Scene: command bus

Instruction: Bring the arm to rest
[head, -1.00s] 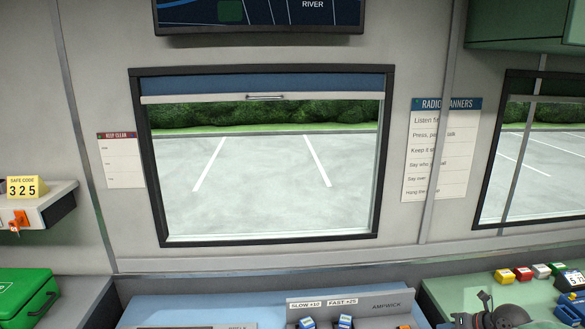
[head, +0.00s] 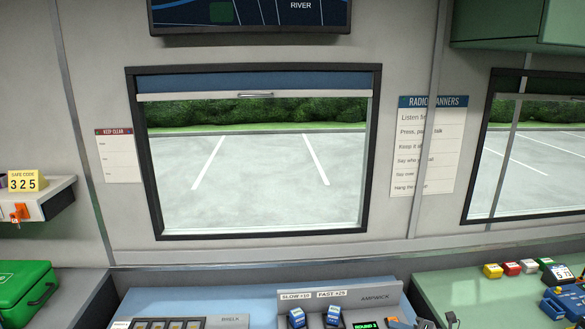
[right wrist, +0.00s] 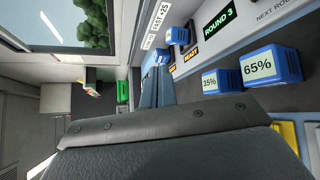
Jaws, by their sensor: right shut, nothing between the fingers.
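My right gripper (head: 426,323) barely shows as a dark tip at the bottom edge of the head view, in front of the blue console. It is shut and empty. In the right wrist view, a large dark grey bolted part of my own arm fills the lower half. Beyond it stand two blue blocks marked 35% (right wrist: 214,81) and 65% (right wrist: 268,67), with clear space between them and the grey part. My left gripper is not in view.
The blue console (head: 160,302) with switches and a lit round display (head: 366,325) runs along the bottom. The green bench (head: 430,285) at right holds coloured blocks (head: 513,268). A green case (head: 25,285) stands at left. The window wall lies behind.

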